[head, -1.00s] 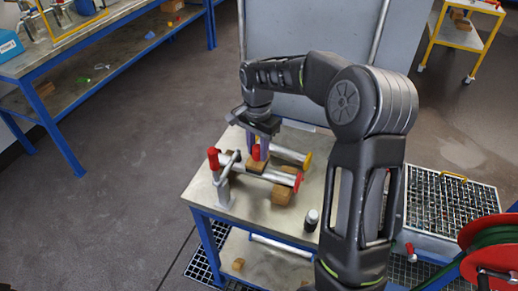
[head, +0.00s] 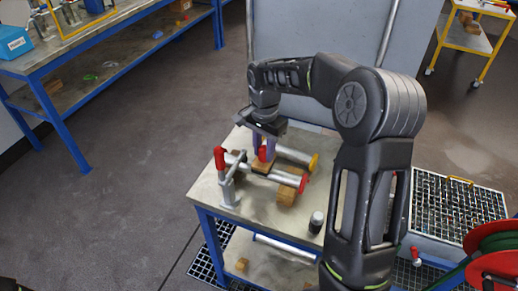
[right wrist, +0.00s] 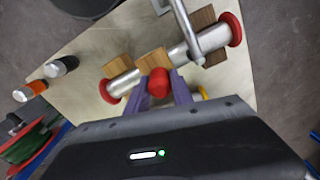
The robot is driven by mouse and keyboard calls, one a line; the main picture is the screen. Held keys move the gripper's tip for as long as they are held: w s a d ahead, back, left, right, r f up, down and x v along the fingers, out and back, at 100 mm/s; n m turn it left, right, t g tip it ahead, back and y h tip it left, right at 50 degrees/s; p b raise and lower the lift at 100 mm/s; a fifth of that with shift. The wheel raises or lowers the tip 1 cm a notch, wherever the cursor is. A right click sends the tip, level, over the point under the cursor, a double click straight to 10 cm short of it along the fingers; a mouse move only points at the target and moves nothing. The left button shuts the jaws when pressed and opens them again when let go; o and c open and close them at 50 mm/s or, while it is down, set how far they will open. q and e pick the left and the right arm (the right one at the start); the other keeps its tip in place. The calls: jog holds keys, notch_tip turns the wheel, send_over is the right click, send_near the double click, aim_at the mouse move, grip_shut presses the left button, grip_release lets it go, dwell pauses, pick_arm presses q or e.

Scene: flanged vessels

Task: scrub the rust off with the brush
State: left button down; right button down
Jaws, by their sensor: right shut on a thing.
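My right gripper (head: 264,148) has purple fingers and comes down from above the bench. It is shut on the red knob of a brush (head: 262,166) with a wooden block body; the brush also shows in the right wrist view (right wrist: 152,60). The block sits at the top of a grey flanged vessel (head: 284,177) with red end flanges, which lies on its side. The vessel also shows in the right wrist view (right wrist: 212,37). The fingers hide part of the brush, and the bristles do not show. I cannot make out rust. My left gripper is not in view.
A grey clamp (head: 228,187) with a red handle holds the vessel on the bench (head: 262,209). Wooden blocks (head: 286,196) support it. A second pipe with a yellow end (head: 313,162) lies behind. A small dark bottle (head: 316,222) stands near the front right.

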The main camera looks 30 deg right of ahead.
jog(key=shift+s+d, duration=0.4)
jog(key=shift+s, duration=0.1)
jog(key=shift+s+d+f+b, duration=0.1)
jog(key=shift+s+d+b, duration=0.1)
jog(key=shift+s+d, duration=0.35)
jog(key=shift+s+d+f+b, duration=0.1)
jog(key=shift+s+d+b, duration=0.15)
jog(key=shift+s, duration=0.5)
jog(key=shift+w+a+r+p, duration=0.15)
jog(key=shift+w+a+p, duration=0.25)
jog(key=shift+w, duration=0.15)
jog(key=shift+w+a, duration=0.5)
jog(key=shift+w, duration=0.25)
